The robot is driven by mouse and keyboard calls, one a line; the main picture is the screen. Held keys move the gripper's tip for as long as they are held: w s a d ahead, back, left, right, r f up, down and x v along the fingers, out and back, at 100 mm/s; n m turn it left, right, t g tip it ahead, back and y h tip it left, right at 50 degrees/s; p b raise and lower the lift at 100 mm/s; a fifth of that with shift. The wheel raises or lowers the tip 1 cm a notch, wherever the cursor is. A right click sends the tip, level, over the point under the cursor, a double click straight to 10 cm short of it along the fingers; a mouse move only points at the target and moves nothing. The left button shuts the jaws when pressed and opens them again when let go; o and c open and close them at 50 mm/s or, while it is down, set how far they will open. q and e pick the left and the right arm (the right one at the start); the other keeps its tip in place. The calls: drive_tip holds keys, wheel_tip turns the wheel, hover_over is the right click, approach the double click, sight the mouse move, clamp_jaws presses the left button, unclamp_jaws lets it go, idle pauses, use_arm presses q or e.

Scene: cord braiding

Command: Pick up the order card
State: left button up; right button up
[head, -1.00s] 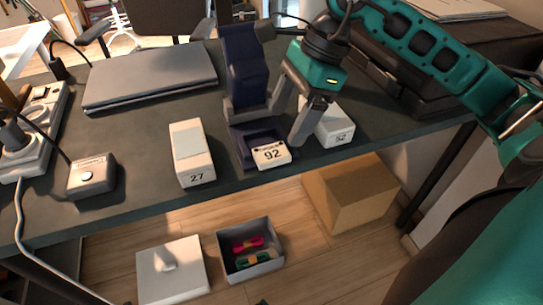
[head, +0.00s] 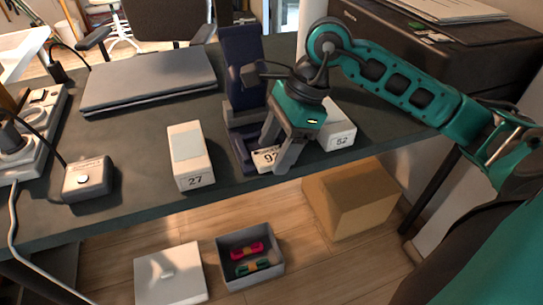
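The order card is most likely the white card marked 92 (head: 265,160), lying in the base of a dark blue stand (head: 241,75) at the table's front edge. My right gripper (head: 273,158) has come down over it from above, with one finger on each side of the card in the picture. The fingers are apart and partly hide the number. I cannot tell whether they touch the card. My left gripper is out of view.
White boxes marked 27 (head: 191,158) and 52 (head: 338,128) stand on either side of the stand. A grey laptop (head: 150,80) lies behind left. A small grey button box (head: 89,182) is at left. An open grey bin (head: 250,255) and a cardboard box (head: 350,198) are below.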

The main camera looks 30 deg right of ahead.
drive_tip(key=c, duration=0.8)
